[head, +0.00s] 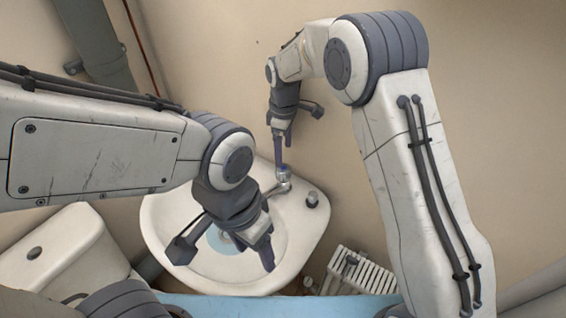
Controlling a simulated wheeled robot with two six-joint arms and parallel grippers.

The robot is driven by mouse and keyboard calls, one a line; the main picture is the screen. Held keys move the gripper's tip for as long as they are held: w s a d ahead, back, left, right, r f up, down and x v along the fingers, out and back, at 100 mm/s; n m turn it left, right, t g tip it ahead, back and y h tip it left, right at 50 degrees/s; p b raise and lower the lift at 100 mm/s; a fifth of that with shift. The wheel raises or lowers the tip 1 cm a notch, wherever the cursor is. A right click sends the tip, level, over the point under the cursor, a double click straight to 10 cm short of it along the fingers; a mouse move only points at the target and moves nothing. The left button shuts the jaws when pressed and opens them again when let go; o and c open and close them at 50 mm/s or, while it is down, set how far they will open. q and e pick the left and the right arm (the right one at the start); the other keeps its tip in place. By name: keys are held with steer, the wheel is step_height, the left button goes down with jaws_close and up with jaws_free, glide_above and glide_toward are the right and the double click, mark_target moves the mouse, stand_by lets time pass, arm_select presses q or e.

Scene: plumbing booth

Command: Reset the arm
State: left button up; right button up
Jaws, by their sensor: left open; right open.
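My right arm rises on the right and bends over at the top. My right gripper (279,168) points down at the back of the sink, by the chrome faucet (284,187). It is open; whether its fingers touch the faucet I cannot tell.
A white toilet tank (65,250) stands at the lower left. A small knob (312,199) sits on the sink's right rim. A white radiator (362,272) is at the lower right. A grey pipe (98,45) runs down the wall at the upper left. The wall right of the sink is bare.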

steer(key=shift+r, duration=1.1)
